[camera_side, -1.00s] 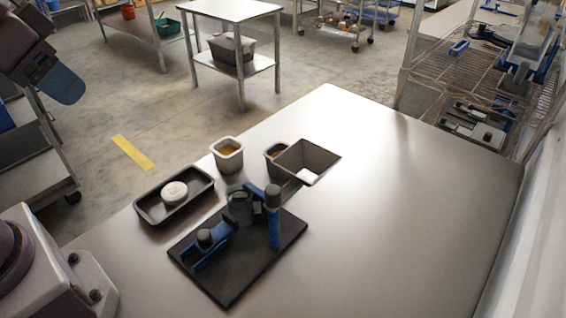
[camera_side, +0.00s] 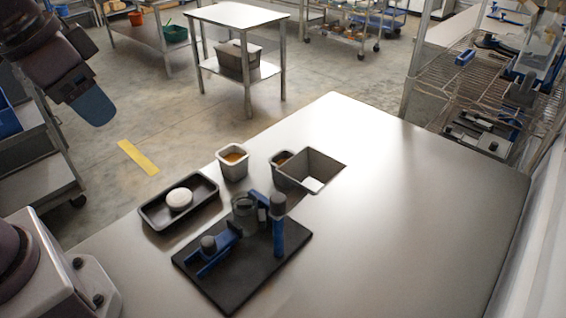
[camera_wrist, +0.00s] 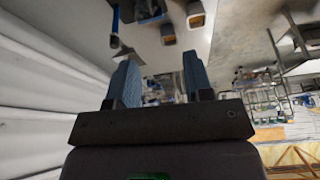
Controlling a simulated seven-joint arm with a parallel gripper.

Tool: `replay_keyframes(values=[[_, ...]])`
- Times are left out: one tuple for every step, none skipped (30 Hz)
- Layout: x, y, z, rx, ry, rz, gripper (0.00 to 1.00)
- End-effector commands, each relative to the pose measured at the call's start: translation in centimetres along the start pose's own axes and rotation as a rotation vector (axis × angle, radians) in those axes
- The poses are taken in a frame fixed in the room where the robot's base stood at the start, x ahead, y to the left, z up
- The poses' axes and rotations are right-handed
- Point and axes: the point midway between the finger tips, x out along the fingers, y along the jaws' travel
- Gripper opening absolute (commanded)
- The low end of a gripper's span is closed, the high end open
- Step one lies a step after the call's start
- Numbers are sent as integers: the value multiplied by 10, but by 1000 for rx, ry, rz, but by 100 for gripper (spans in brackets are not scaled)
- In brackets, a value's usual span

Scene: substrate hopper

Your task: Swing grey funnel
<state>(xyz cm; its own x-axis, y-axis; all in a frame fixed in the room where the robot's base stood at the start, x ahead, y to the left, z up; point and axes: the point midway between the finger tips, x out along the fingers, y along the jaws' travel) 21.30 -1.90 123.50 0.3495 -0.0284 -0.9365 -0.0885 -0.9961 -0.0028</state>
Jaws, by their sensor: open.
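A black base plate (camera_side: 225,283) on the metal table carries a stand with a blue upright post (camera_side: 278,238) topped by a dark knob. A short blue arm (camera_side: 259,201) runs from near the post toward a round grey cup (camera_side: 243,213), which appears to be the grey funnel. A lower blue part with a dark knob (camera_side: 208,243) sits at the plate's left. My gripper (camera_side: 92,108) is raised at the upper left, well apart from the stand. In the wrist view my gripper (camera_wrist: 160,60) has its two blue fingers spread with nothing between them.
A black tray (camera_side: 151,219) with a round white object (camera_side: 179,199) lies left of the stand. A small tub (camera_side: 234,174) of brown stuff and an open square grey bin (camera_side: 325,164) stand behind it. The table's right side is clear.

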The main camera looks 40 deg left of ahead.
Motion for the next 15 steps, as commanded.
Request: replay_keyframes(values=[[10,8,-9,39,-50,10,47],[15,13,-15,68,-74,16,47],[22,20,-23,114,-106,23,47],[27,25,-30,155,-128,29,47],[33,31,-36,196,-149,35,47],[41,39,-44,258,-177,44,47],[48,46,-50,306,-197,51,47],[55,52,-56,357,-215,59,47],[65,61,-63,428,-240,71,47],[72,68,-68,483,-257,80,47],[80,76,-73,540,-273,90,47],[91,86,-80,616,-292,105,47],[100,93,-84,674,-306,116,47],[108,100,-88,732,-317,128,47],[118,110,-93,809,-332,144,47]])
